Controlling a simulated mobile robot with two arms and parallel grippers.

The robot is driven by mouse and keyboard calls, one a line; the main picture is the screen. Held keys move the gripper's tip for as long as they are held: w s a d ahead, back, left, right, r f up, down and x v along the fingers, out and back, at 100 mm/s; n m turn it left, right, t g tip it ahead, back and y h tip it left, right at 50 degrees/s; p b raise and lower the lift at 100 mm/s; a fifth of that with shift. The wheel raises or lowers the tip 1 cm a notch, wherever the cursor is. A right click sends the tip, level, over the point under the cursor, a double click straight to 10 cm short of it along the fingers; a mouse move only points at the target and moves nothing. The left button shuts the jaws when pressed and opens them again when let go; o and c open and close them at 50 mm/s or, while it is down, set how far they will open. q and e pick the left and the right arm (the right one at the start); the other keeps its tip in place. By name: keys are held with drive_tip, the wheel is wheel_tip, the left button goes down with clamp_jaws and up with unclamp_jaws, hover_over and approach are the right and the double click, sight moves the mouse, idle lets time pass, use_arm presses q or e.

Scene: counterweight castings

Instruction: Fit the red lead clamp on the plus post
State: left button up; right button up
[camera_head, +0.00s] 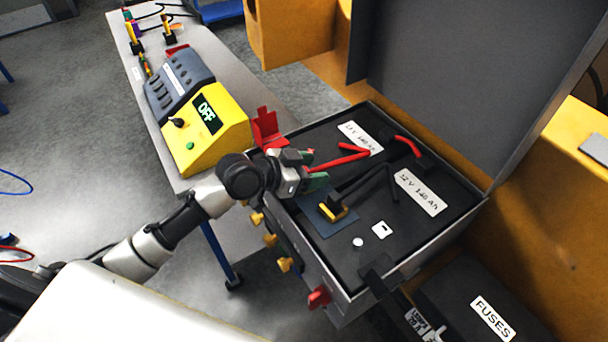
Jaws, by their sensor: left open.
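The open battery box (447,238) holds two batteries with white labels reading 12 V 140 Ah. My left gripper (312,169) is open above the box's left edge, its green-padded fingers pointing right. A bent red lead (345,157) runs from near these fingertips over the far battery; I cannot tell whether its end lies between them. No red clamp stands out clearly, and no plus mark is readable. A short red link (408,146) meets a black terminal block at the back. A yellow and black clamp (333,209) with black leads sits on a blue mat (312,212). My right gripper is not in view.
A yellow charger (212,132) with an OFF display stands on the grey bench (137,75) at left, beside a red bracket (266,128). The raised lid (440,75) blocks the back.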

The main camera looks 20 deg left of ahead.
use_arm(q)
drive_tip(key=c, duration=1)
clamp_jaws()
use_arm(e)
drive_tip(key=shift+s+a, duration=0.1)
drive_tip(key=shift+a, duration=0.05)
use_arm(q)
drive_tip(key=shift+a+r, duration=0.1)
drive_tip(key=shift+r, duration=0.05)
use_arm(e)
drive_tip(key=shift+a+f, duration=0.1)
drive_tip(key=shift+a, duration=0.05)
